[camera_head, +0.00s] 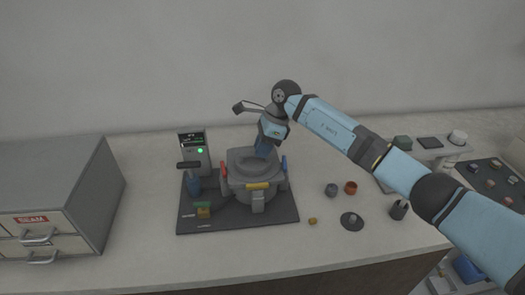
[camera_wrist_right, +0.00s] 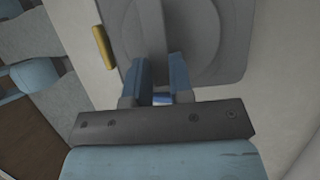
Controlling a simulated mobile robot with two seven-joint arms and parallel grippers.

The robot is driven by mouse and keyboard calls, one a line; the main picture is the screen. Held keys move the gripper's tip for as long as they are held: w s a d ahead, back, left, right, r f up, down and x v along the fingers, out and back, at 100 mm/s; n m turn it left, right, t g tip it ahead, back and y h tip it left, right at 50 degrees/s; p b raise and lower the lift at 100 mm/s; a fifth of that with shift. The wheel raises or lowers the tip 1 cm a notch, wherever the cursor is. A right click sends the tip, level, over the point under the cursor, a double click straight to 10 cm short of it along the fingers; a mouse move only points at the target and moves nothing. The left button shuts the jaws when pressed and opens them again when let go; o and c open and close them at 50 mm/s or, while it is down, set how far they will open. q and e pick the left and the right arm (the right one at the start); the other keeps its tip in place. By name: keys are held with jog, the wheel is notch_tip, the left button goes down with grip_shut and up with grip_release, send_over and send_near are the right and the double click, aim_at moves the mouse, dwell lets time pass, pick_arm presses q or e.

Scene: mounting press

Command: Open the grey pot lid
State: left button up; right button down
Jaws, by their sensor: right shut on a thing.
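The grey pot (camera_head: 257,193) stands on a dark mat (camera_head: 205,221) in the middle of the table. Its grey lid (camera_head: 241,166) sits on top and also shows in the right wrist view (camera_wrist_right: 209,38). My right gripper (camera_head: 263,153) comes down onto the lid from above. In the right wrist view its blue fingers (camera_wrist_right: 160,72) are shut on the grey lid handle (camera_wrist_right: 153,30). I cannot tell whether the lid is apart from the pot. My left gripper is not in view.
Coloured clamps sit around the pot: yellow (camera_head: 258,186) in front, red (camera_head: 224,171) left, blue (camera_head: 284,164) right. A control box (camera_head: 195,152) with a green light stands behind left. A drawer cabinet (camera_head: 62,190) is at far left. Small cups and a dark disc (camera_head: 352,221) lie right.

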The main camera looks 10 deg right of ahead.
jog(key=shift+w+r+g, duration=0.3)
jog(key=shift+w, duration=0.1)
jog(key=shift+w+r+b, duration=0.8)
jog(key=shift+r+b, duration=0.05)
jog(key=shift+b, duration=0.35)
jog(key=shift+w+r+b, duration=0.6)
jog(key=shift+w+b, duration=0.15)
jog(key=shift+w, duration=0.05)
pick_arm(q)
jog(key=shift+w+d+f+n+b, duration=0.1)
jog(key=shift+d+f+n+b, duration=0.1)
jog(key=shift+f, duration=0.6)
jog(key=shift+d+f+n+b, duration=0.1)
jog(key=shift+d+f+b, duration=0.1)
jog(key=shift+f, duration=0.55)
pick_arm(e)
jog(key=shift+w+d+r, duration=0.1)
jog(key=shift+w+r, duration=0.15)
jog(key=shift+w, duration=0.3)
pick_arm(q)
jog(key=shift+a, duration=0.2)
pick_arm(e)
jog(key=shift+f, duration=0.1)
jog(key=c, duration=1.4)
grip_release()
jog(key=o, duration=0.4)
jog(key=shift+w+f, duration=0.15)
jog(key=shift+w, duration=0.1)
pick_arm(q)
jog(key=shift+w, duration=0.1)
